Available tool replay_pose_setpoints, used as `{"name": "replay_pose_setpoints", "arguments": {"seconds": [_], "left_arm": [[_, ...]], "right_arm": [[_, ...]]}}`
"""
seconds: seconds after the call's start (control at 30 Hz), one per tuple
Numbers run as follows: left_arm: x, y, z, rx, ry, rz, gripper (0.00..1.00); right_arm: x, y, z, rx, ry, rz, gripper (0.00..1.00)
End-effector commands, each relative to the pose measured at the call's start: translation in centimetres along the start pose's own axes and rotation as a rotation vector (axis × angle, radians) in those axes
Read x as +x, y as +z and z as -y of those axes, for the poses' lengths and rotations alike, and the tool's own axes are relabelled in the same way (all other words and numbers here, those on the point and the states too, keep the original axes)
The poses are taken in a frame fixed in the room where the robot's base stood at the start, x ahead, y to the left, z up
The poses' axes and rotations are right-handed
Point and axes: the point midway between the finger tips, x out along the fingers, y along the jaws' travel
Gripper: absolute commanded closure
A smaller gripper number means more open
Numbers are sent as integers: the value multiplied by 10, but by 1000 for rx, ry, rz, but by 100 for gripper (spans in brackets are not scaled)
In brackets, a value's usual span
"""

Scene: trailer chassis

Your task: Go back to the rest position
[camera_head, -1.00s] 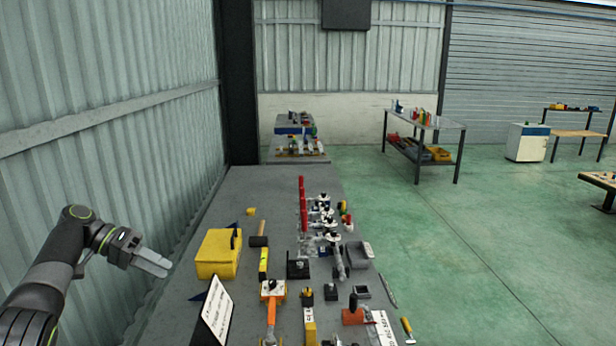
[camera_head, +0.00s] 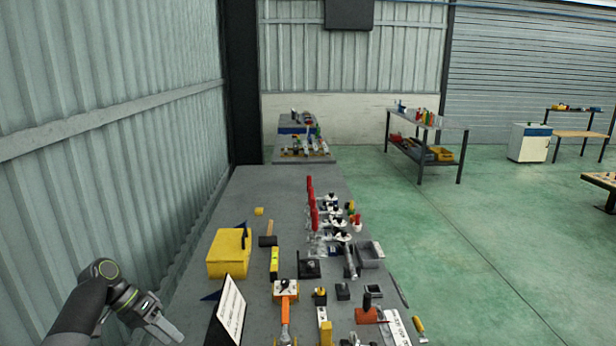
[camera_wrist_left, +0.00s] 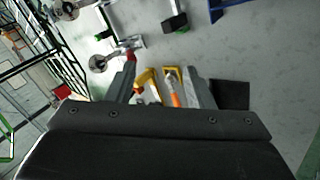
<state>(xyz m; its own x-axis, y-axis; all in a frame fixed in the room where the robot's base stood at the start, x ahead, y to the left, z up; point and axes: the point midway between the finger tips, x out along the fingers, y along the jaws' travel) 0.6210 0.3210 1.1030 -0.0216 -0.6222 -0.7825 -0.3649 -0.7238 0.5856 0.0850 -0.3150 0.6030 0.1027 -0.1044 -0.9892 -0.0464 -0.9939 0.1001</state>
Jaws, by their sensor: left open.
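My left gripper (camera_head: 163,322) is low at the left in the head view, between the corrugated wall and the long grey table (camera_head: 190,290). It is open and no object shows between its fingers. In the left wrist view the gripper (camera_wrist_left: 170,82) shows its two dark fingers apart, with table items seen beyond them. A yellow box (camera_head: 228,256) and a white sign (camera_head: 231,308) stand on the table to its right. My right gripper is not in view.
The table holds an orange-handled tool (camera_head: 285,312), a hammer (camera_head: 268,236), red-handled clamps (camera_head: 312,208) and several small blocks. The corrugated wall (camera_head: 100,170) runs close along the left. Green floor (camera_head: 480,260) is open to the right.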

Motion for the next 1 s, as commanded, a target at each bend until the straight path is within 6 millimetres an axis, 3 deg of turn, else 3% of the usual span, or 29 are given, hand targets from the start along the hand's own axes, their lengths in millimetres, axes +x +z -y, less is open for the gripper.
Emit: {"name": "replay_pose_setpoints", "arguments": {"seconds": [0.03,0.2,0.4,0.5,0.63,0.8,1.0], "left_arm": [[21,17,6,-7,-31,23,52],[81,78,20,-22,-171,79,52],[132,153,18,-42,-327,91,52],[148,190,10,-58,-403,76,52],[158,235,-6,-86,-498,38,52],[152,289,-34,-142,-622,-33,52],[132,327,-60,-202,-728,-103,52]], "right_arm": [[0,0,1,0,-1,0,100],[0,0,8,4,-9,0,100],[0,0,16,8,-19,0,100],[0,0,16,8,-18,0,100],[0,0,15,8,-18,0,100],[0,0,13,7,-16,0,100],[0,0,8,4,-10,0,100]]}}
